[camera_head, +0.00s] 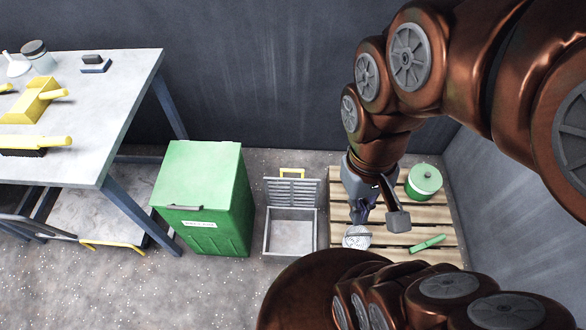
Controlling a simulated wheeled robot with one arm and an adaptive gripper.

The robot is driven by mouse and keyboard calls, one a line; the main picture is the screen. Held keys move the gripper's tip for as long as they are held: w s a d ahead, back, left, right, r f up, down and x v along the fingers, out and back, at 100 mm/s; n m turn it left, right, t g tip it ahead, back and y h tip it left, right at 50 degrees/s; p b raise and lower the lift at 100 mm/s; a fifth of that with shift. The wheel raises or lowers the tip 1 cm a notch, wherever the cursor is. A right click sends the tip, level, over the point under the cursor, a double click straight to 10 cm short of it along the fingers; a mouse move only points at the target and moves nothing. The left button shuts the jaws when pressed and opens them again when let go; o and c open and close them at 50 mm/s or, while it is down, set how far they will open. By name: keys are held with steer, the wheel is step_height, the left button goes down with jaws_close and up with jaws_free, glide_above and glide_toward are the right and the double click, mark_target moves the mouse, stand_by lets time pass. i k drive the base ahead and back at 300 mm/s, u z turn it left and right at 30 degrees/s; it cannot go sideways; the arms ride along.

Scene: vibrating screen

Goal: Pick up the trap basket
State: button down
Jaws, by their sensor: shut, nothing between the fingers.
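A small round, pale, perforated basket (357,237), which looks like the trap basket, sits on the wooden pallet (388,236) near its front left corner. My gripper (363,217) points down over the left part of the pallet, with its dark fingers shut and empty. The fingertips show just above the basket in the picture; I cannot tell whether they touch it. My arm comes in from the upper right and hides part of the pallet.
Left of the pallet is an open grey box (291,227) with a slatted lid (292,192). A green bin (211,235) stands farther left, beside a workbench (100,70). A green lidded pot (424,181) and a green hand tool (428,243) are on the pallet's right.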

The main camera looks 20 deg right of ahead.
mark_target(357, 239)
steer(key=z, duration=1.15)
steer(key=k, duration=1.9)
steer(key=u, duration=0.55)
steer(key=i, duration=0.55)
steer(key=u, duration=0.5)
steer(key=i, duration=1.1)
steer(key=z, duration=0.45)
